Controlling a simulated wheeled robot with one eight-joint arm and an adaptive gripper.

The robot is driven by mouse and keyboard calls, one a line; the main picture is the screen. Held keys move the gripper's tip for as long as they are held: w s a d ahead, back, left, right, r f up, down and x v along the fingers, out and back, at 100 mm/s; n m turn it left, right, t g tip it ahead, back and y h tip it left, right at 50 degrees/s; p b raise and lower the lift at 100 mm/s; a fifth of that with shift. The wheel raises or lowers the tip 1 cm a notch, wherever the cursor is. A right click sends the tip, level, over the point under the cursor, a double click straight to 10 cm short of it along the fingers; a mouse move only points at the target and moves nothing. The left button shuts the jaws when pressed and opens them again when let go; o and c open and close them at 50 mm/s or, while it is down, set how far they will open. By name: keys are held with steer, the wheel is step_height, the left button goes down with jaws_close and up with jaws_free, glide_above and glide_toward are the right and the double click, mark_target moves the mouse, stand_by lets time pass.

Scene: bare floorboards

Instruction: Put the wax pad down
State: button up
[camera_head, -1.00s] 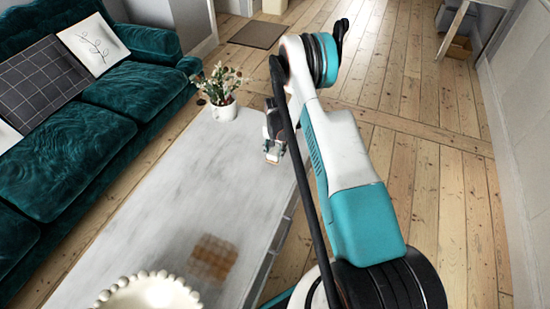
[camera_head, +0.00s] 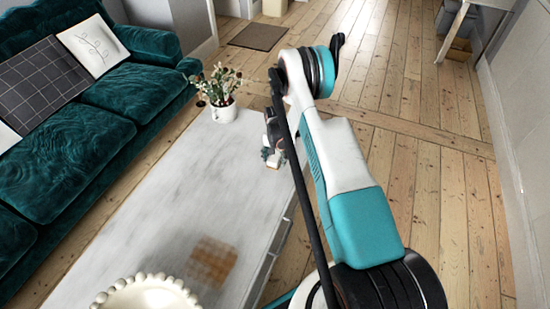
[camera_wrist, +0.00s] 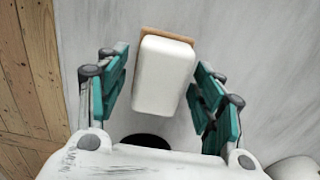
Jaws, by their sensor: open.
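The wax pad (camera_wrist: 165,75) appears as a white block with rounded edges and a tan layer showing at its far end. In the wrist view it lies between the two teal fingers of my gripper (camera_wrist: 160,88), with a visible gap on each side. The fingers are spread, and the pad seems to rest on the pale table surface. In the head view my gripper (camera_head: 271,155) is low at the right edge of the marble-topped table (camera_head: 190,190). There the pad is small and mostly hidden by the gripper.
A white pot with flowers (camera_head: 224,112) stands at the table's far end. A brown checkered block (camera_head: 211,261) and a beaded white bowl (camera_head: 146,294) are at the near end. A green sofa (camera_head: 70,130) lines the left. The table's middle is clear.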

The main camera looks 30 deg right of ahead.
step_height(320, 180, up, 12)
steer(key=p, duration=0.4)
step_height(320, 180, up, 19)
steer(key=n+t, duration=0.2)
glide_above(275, 157)
steer(key=a, duration=0.5)
steer(key=s+a+r+n+t, duration=0.1)
steer(key=s+a+r, duration=0.15)
steer(key=r, duration=0.45)
steer(key=s+a+r+n, duration=0.2)
steer(key=s+r, duration=0.2)
steer(key=r, duration=0.2)
steer(key=s+a+r+n+t, duration=0.2)
steer(key=s+a+r, duration=0.4)
steer(key=s+r, duration=0.4)
steer(key=s+a+n+t, duration=0.2)
steer(key=s+a+n, duration=0.1)
steer(key=s, duration=1.1)
steer(key=shift+s+a, duration=0.2)
steer(key=shift+a, duration=0.2)
steer(key=shift+o, duration=0.6)
steer(key=shift+f, duration=0.15)
